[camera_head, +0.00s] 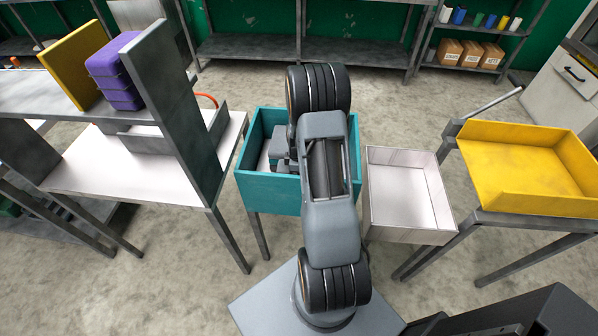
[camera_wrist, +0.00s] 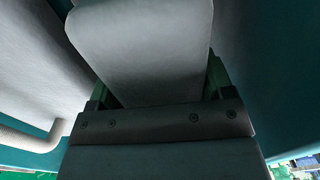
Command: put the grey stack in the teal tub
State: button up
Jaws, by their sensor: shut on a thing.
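The teal tub (camera_head: 267,193) stands in the middle of the head view, under my arm. The grey stack (camera_wrist: 145,35) fills the top middle of the wrist view as a smooth grey block. My gripper (camera_wrist: 158,85) is shut on it, with a finger at either side. Teal walls show at both sides of the wrist view, so the held stack is over or inside the tub. In the head view, grey parts show within the tub's outline, left of my arm. My arm hides much of the tub, and I cannot tell whether the stack touches its floor.
A white tray (camera_head: 407,235) stands close right of the tub, with a yellow tray (camera_head: 527,205) beyond it. At left, a white table (camera_head: 130,187) has grey upright panels and a purple stack (camera_head: 113,72) nearby. Shelves (camera_head: 350,52) line the back.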

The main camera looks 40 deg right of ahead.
jog(key=shift+f, duration=0.15)
jog(key=shift+f, duration=0.1)
jog(key=o, duration=1.2)
notch_tip(320, 180, up, 11)
jog(key=shift+r, duration=0.2)
jog(key=s+a+r+m+t, duration=0.1)
jog(key=s+a+r+m, duration=0.1)
jog(key=a+r, duration=0.45)
jog(key=s+a+r+m+t, duration=0.1)
jog(key=s+a+r+m, duration=0.2)
jog(key=a+r, duration=0.35)
jog(key=s+a+r+m+t, duration=0.1)
jog(key=s+a+r+m, duration=0.1)
jog(key=s+a+m, duration=0.2)
jog(key=s+a, duration=0.3)
jog(key=shift+s+a+r+t, duration=0.15)
jog(key=shift+s+a+t, duration=0.05)
jog(key=shift+a+t, duration=0.2)
